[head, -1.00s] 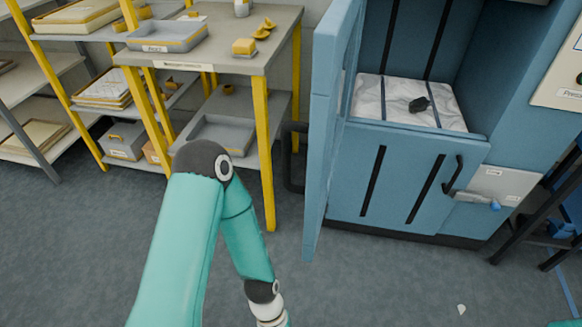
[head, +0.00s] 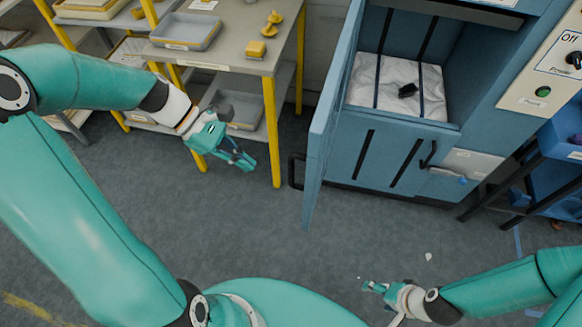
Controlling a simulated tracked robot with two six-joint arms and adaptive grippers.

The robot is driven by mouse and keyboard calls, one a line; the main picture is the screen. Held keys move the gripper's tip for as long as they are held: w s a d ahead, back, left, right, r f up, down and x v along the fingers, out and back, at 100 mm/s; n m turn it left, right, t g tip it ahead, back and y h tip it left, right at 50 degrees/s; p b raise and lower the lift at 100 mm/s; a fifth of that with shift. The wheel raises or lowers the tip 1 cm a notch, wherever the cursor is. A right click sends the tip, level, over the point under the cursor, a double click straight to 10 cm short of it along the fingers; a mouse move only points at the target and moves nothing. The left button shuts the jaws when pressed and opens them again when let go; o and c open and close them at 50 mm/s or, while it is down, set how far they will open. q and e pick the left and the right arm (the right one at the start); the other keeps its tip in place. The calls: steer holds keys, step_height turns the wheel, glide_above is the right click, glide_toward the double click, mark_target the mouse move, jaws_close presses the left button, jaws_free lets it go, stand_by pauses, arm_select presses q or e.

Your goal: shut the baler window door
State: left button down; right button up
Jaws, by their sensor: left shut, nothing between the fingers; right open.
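The baler (head: 390,158) stands at the upper right. Its blue window door (head: 326,120) stands open, swung out toward me, seen nearly edge-on at the left side of the opening. A black handle loop (head: 295,171) sticks out on the door's left side. My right gripper (head: 366,287) is open and empty, low over the floor in front of the baler.
A grey table with yellow legs (head: 270,130) stands left of the door, with a grey tray (head: 186,31) and yellow items on top. A control panel (head: 548,70) is at the right, above a black stand with blue bins (head: 560,150). The floor before the door is clear.

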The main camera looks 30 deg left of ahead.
arm_select(q)
steer(key=d+r+p+x, duration=0.1)
steer(key=d+r+x, duration=0.1)
steer(key=x, duration=1)
steer(key=shift+w, duration=0.25)
